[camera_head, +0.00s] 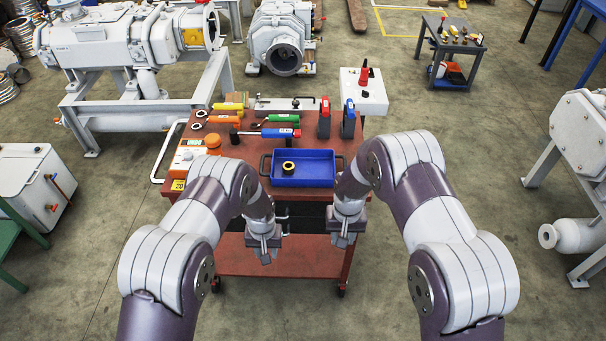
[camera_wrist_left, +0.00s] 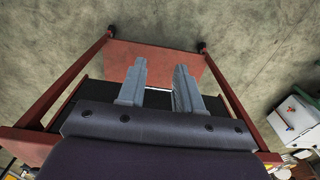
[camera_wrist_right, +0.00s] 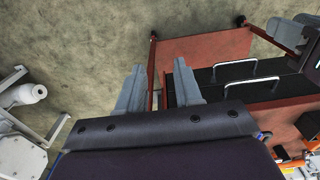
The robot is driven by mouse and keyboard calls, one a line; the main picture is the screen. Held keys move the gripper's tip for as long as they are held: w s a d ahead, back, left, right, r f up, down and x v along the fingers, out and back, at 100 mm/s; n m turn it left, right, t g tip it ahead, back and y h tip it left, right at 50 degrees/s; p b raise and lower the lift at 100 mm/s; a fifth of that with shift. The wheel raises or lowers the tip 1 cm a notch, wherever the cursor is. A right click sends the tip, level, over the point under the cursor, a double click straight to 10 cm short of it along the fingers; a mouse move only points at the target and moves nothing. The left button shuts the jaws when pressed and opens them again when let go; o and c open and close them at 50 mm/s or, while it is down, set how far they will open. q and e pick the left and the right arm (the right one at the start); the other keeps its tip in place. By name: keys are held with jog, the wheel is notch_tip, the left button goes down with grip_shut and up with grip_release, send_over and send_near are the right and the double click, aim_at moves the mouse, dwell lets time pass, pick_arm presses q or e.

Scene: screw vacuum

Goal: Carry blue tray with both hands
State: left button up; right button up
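The blue tray (camera_head: 318,170) lies on the front part of the red cart's top. It has a dark handle on its left and right sides, and a small yellow-and-black ring (camera_head: 288,168) sits inside it. My left gripper (camera_head: 265,256) hangs in front of the cart, below and left of the tray, apart from it. It is open and empty in the left wrist view (camera_wrist_left: 160,85). My right gripper (camera_head: 342,240) hangs in front of the cart, below and right of the tray. It is open and empty in the right wrist view (camera_wrist_right: 157,85). The tray is not seen in either wrist view.
The red cart (camera_head: 240,177) has a lower shelf (camera_head: 290,262). Several coloured tools, an orange-and-white box (camera_head: 187,158), and red and blue upright items (camera_head: 323,118) crowd the top behind and left of the tray. A white box (camera_head: 365,92) stands at the back right.

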pick_arm(q)
jog(key=shift+w+f, duration=0.15)
pick_arm(e)
notch_tip(320, 180, up, 4)
jog(key=shift+r, duration=0.15)
pick_arm(q)
jog(key=shift+w, duration=0.1)
pick_arm(e)
jog(key=shift+w, duration=0.1)
